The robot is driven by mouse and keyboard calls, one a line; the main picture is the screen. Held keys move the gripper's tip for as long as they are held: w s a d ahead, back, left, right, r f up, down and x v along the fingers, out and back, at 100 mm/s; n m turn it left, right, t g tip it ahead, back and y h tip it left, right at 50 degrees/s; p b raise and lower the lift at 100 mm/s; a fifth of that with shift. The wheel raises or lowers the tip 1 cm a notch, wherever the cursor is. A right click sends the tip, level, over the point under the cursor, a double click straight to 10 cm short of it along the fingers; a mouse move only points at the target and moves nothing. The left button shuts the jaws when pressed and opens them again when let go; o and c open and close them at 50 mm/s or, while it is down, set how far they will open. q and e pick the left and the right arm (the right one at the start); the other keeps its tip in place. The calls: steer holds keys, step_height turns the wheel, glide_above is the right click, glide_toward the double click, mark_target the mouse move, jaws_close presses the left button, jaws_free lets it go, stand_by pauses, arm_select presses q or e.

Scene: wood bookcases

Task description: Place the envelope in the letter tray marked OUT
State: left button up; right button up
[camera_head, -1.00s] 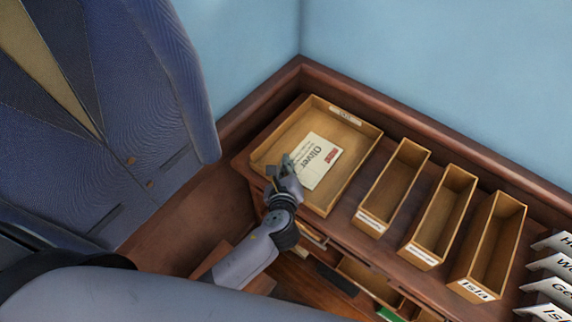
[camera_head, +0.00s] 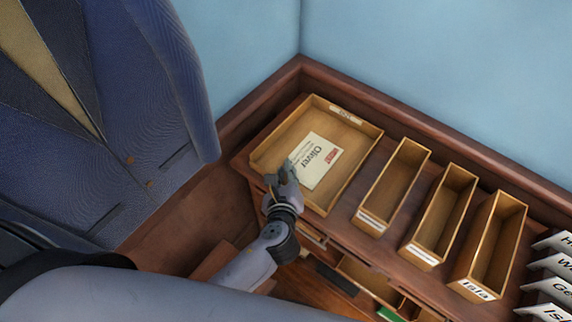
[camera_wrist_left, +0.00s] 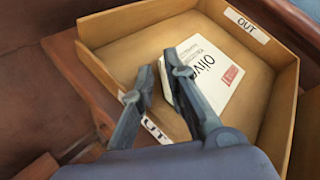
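The white envelope (camera_head: 318,163), printed "Oliver" with a red stamp, lies inside the wooden letter tray (camera_head: 264,152). In the left wrist view the envelope (camera_wrist_left: 215,80) appears to rest on the tray floor. A second label on the near wall is partly hidden by my fingers. My left gripper (camera_head: 287,172) is over the tray's near edge, beside the envelope's near end. In the left wrist view its fingers (camera_wrist_left: 158,72) are apart, with tray floor between them; the right finger overlaps the envelope's edge in the picture. My right gripper is not in view.
Three narrow wooden boxes (camera_head: 372,220) stand right of the tray; the rightmost is labelled Isla. Several white name cards (camera_head: 551,287) are at the far right. A blue jacket (camera_head: 140,120) is on the left. Open desk compartments lie below the desktop.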

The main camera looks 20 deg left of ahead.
arm_select(q)
steer(key=v, duration=0.8)
steer(key=shift+s+r+b, duration=0.2)
steer(key=shift+s+b, duration=0.1)
steer(key=shift+b, duration=0.05)
steer(key=shift+d, duration=0.1)
